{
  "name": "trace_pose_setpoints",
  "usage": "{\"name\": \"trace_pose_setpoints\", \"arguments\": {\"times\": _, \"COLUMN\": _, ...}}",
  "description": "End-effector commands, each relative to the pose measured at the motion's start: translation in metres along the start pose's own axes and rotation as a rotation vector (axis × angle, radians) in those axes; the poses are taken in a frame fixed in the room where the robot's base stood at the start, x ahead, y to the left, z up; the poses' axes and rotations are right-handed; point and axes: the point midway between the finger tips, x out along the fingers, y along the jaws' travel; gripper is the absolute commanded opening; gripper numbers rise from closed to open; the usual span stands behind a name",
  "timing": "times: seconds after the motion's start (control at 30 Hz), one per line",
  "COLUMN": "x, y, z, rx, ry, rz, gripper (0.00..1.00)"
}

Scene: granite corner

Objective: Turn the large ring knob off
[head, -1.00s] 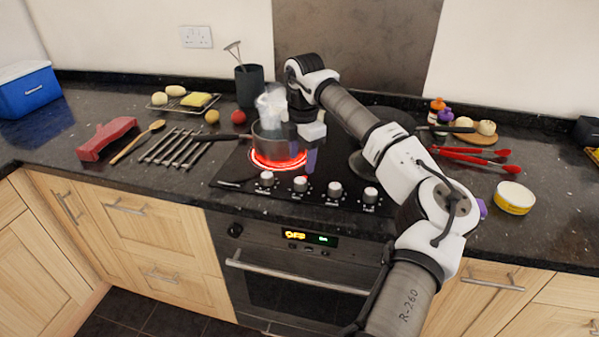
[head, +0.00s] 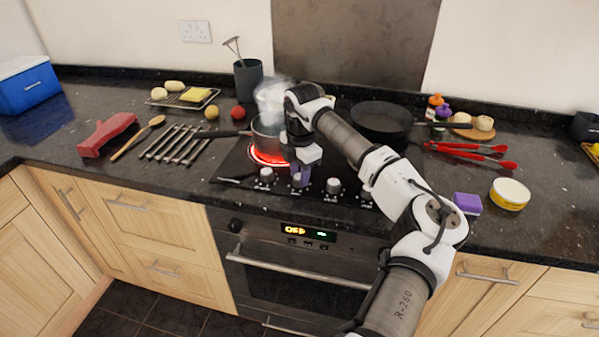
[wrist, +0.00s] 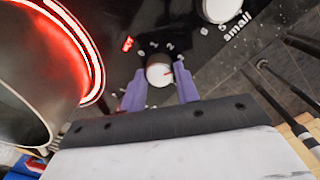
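The hob's control knobs stand in a row at its front edge. The fingers are apart; firm contact does not show. The knob's size label is hidden. The front left ring (head: 266,156) glows red under a steaming pot (head: 268,138); the glow also shows in the wrist view (wrist: 92,60).
A knob (head: 266,175) stands left of my gripper and another (head: 334,187) to its right; the latter (wrist: 220,8) has "small" printed beside it. A dark frying pan (head: 382,122) sits at the back right. A purple sponge (head: 467,203) lies right of the hob.

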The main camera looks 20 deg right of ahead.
Motion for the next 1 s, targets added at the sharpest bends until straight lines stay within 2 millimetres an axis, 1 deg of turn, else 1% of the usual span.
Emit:
{"name": "trace_pose_setpoints", "arguments": {"times": 0.03, "x": -0.0002, "y": 0.0, "z": 0.0, "rx": 0.0, "ry": 0.0, "rz": 0.0, "gripper": 0.18}}
{"name": "trace_pose_setpoints", "arguments": {"times": 0.1, "x": -0.0002, "y": 0.0, "z": 0.0, "rx": 0.0, "ry": 0.0, "rz": 0.0, "gripper": 0.08}}
{"name": "trace_pose_setpoints", "arguments": {"times": 0.27, "x": -0.0001, "y": 0.0, "z": 0.0001, "rx": -0.006, "ry": 0.0, "rz": 0.0, "gripper": 0.08}}
{"name": "trace_pose_setpoints", "arguments": {"times": 0.47, "x": 0.0009, "y": 0.0, "z": 0.0003, "rx": -0.058, "ry": 0.003, "rz": 0.0, "gripper": 0.08}}
{"name": "trace_pose_setpoints", "arguments": {"times": 0.67, "x": 0.0018, "y": -0.0001, "z": 0.0008, "rx": -0.183, "ry": 0.008, "rz": 0.0, "gripper": 0.08}}
{"name": "trace_pose_setpoints", "arguments": {"times": 1.0, "x": 0.0012, "y": -0.0001, "z": 0.0018, "rx": -0.496, "ry": 0.022, "rz": 0.0, "gripper": 0.08}}
